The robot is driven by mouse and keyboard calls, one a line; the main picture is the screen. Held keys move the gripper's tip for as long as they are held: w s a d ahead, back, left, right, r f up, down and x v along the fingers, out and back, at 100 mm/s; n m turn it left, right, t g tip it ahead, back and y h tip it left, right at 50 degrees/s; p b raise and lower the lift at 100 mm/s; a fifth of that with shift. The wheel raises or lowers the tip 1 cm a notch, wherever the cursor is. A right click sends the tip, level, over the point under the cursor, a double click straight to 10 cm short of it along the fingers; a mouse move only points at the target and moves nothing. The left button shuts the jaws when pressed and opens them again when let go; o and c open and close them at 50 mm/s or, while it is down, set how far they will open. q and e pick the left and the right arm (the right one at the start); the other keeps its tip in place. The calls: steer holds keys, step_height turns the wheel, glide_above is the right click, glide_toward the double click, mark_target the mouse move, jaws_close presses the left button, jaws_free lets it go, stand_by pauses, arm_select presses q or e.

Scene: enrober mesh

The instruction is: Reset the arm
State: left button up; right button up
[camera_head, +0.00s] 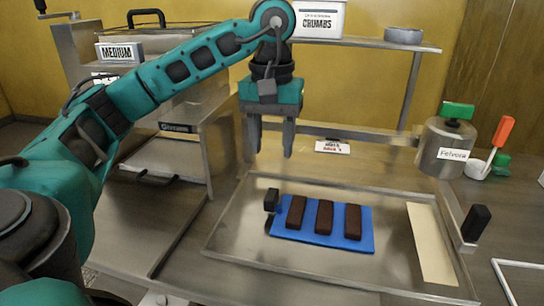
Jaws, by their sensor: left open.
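My left arm (150,85) comes in from the left, teal and black, and bends down at its wrist. My left gripper (272,150) points down with its two grey fingers apart and nothing between them. It hangs above and behind a blue mat (283,233) that carries three dark brown bars (324,217). The gripper touches neither the mat nor the bars. My right gripper is not in view.
The mat lies in a wide metal tray (232,240) with black handles and a cream strip (430,245) at right. A metal pot (445,150) stands at back right. A shelf (360,43) behind holds a white CRUMBS box (318,20). A metal machine (185,125) stands left.

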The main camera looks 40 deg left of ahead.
arm_select(q)
steer(key=shift+r, duration=0.6)
steer(key=shift+r, duration=0.1)
